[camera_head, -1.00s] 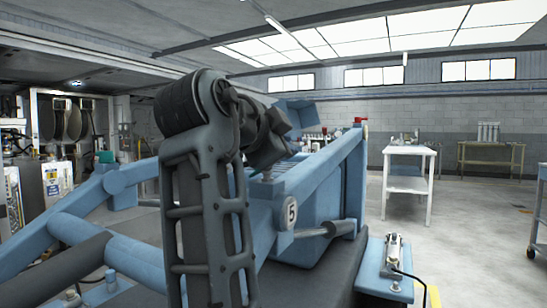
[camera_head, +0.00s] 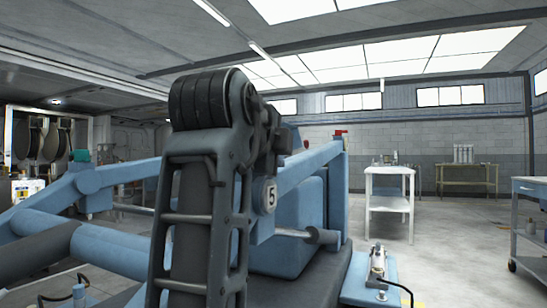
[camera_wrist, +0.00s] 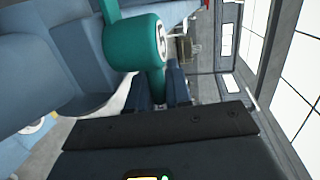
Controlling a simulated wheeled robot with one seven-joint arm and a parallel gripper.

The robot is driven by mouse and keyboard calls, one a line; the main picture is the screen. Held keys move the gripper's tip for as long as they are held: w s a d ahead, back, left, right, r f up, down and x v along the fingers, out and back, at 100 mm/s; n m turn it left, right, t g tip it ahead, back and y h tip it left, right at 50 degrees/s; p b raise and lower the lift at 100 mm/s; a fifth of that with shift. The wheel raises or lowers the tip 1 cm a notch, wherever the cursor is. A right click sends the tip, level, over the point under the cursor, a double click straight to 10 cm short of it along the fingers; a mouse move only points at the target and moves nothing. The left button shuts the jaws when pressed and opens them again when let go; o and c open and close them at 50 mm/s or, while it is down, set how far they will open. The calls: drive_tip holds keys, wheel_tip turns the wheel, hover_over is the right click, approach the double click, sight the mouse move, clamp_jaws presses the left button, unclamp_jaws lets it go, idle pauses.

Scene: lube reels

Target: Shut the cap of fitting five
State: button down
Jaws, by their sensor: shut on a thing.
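The round number 5 plate (camera_head: 271,194) sits on the blue frame (camera_head: 310,170) in the head view, just right of my arm. The wrist view shows a teal cap (camera_wrist: 135,40) with a round, marked face seen edge-on. My gripper (camera_wrist: 160,88) has its dark fingers at the narrow lower part of this teal piece and is shut on it. In the head view my arm hides the fingers and the cap. How far the cap is closed cannot be told.
Blue tubes (camera_head: 90,235) of the frame cross the lower left. Another teal part (camera_head: 81,155) is at the left. A blue block with a metal fitting (camera_head: 377,262) stands at lower right. A white table (camera_head: 390,172) and a grey cart (camera_head: 535,220) stand beyond; the floor between is clear.

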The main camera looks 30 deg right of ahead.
drive_tip(key=shift+f, duration=0.1)
idle(0.3)
drive_tip(key=c, duration=1.1)
unclamp_jaws()
drive_tip(key=shift+p+v, duration=0.75)
drive_tip(key=shift+v, duration=3.2)
